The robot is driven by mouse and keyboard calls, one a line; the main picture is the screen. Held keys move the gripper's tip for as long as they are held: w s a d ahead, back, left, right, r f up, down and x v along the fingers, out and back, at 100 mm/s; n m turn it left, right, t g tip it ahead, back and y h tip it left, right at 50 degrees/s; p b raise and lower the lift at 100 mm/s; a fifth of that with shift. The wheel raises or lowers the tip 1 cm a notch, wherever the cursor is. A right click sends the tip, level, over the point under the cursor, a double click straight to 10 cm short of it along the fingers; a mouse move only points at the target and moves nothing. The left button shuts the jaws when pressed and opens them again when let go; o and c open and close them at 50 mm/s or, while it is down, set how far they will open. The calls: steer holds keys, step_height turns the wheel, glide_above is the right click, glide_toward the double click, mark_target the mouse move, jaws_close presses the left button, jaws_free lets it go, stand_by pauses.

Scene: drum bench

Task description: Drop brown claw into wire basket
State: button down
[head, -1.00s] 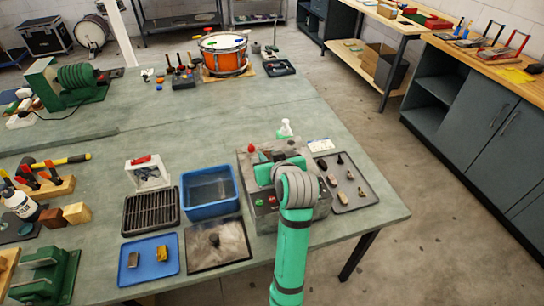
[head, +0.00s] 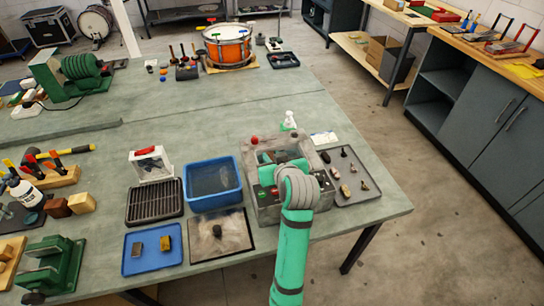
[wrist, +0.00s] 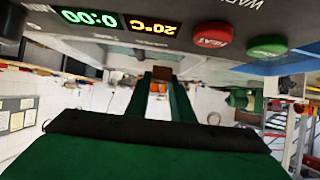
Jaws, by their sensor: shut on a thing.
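In the wrist view my gripper (wrist: 161,84) is shut on a small brown piece, the brown claw (wrist: 162,72), held between the ends of the two green fingers. In the head view my gripper (head: 268,169) is at the grey cleaning machine (head: 249,188), over its open top; the fingertips and the claw are hidden there by my arm. The machine's front panel (wrist: 190,40) runs across the top of the wrist view, upside down, reading 0:00 and 20°C. I cannot make out a wire basket; the machine's inside is mostly covered by my arm.
A tray (head: 372,192) of several small parts lies right of the machine. A blue tub (head: 213,206), a black slotted rack (head: 154,203), a dark mat (head: 236,253) and a blue tray (head: 152,266) lie left. A spray bottle (head: 289,121) stands behind. The table's middle is clear.

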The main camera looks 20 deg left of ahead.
steer(key=c, duration=1.5)
jaws_free()
steer(key=shift+o, duration=0.2)
steer(key=v, duration=1)
steer(key=shift+s+d+r, duration=0.2)
steer(key=shift+s, duration=0.1)
